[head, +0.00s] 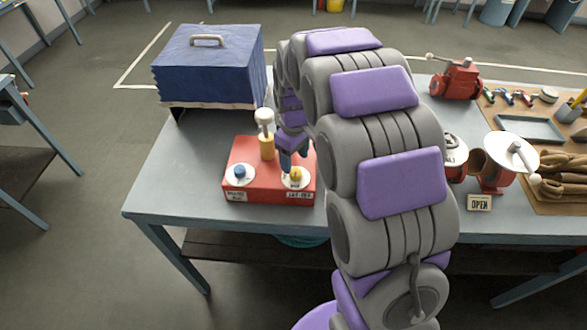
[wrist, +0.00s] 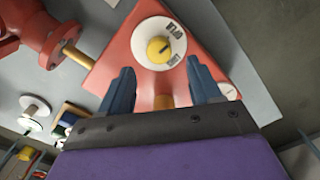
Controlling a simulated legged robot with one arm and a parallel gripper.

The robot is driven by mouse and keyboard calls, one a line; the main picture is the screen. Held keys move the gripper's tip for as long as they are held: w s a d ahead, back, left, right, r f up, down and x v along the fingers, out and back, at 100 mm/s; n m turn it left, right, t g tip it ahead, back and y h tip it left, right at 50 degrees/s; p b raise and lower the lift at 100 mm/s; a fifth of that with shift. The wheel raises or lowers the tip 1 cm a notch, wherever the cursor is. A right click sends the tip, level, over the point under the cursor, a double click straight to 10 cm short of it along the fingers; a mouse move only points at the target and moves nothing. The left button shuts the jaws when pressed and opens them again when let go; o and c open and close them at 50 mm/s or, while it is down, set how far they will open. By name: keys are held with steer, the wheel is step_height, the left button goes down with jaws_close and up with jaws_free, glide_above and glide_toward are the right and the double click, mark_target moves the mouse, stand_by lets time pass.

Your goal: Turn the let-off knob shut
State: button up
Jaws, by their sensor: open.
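The let-off knob is a yellow knob (head: 296,174) on a white dial, at the right front of a red box (head: 268,193) with a plate that seems to read LET-OFF. In the wrist view the yellow knob (wrist: 158,49) sits mid-dial, with dark lettering on the dial's right side. I cannot tell which mark the knob points to. My gripper (head: 288,164) is just above and behind the knob in the head view. In the wrist view its two dark fingers (wrist: 158,68) are apart, with the knob beyond the gap between their tips. Nothing is between them.
A blue knob (head: 239,171) on another white dial is at the box's left. A brass post with a white ball top (head: 265,122) rises behind. Blue bellows (head: 208,65) stand at the back left.

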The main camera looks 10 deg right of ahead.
mark_target(295, 171)
steer(key=f, duration=0.4)
steer(key=shift+d, duration=0.35)
steer(key=shift+a+f, duration=0.2)
steer(key=shift+f, duration=0.15)
steer(key=shift+a, duration=0.3)
steer(key=shift+d, duration=0.3)
steer(key=c, duration=0.5)
steer(key=shift+a, duration=0.1)
steer(key=c, duration=0.5)
steer(key=shift+c, duration=0.2)
